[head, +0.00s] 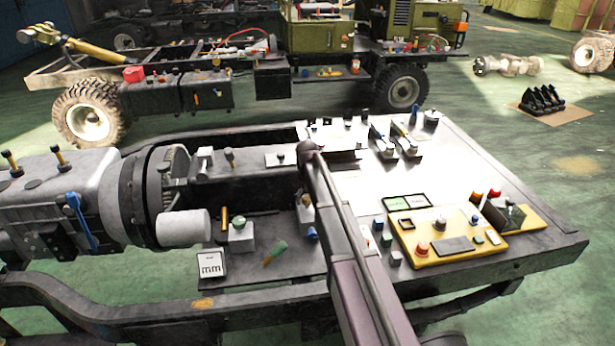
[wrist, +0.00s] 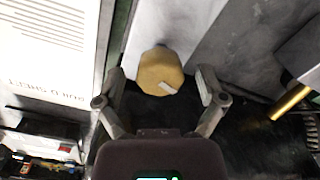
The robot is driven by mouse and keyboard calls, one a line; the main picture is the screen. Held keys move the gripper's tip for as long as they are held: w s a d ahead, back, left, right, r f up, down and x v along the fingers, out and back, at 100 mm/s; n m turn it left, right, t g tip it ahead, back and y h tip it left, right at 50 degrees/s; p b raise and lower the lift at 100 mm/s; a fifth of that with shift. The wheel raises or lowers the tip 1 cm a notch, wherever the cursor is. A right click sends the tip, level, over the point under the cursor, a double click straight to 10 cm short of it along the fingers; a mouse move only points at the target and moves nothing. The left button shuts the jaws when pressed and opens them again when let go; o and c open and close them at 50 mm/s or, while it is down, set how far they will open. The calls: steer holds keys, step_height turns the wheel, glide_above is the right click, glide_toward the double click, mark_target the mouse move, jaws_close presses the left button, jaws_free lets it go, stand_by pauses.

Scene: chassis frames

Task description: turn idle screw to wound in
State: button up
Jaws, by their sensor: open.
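A brass-coloured round knob with a pale mark (wrist: 160,72), which looks like the idle screw, shows in the upper middle of the wrist view. The mark lies toward the knob's lower right edge. My gripper (wrist: 161,82) is open, with one finger to the left of the knob and one to the right. Gaps show between the knob and both fingers; I cannot tell the height between them. In the head view my arm reaches from the bottom edge to the middle of the chassis bench, and it hides the knob and the fingertips.
A white printed sheet (wrist: 50,40) lies left of the knob in the wrist view. A brass rod (wrist: 291,102) sticks out at the right. In the head view, a yellow control panel (head: 470,258) stands right of my arm, and a grey gearbox-like housing (head: 65,190) fills the left.

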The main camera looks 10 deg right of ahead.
mark_target(307, 197)
steer(key=shift+n, duration=0.3)
steer(key=n, duration=1.3)
steer(key=shift+n, duration=0.3)
step_height(307, 197, up, 14)
steer(key=p, duration=1.3)
steer(key=shift+p, duration=0.35)
steer(key=shift+f, duration=0.1)
steer(key=s+d+m, duration=0.1)
steer(key=s+m, duration=1.8)
steer(key=s, duration=1)
steer(key=shift+d, duration=0.4)
stand_by(0.4)
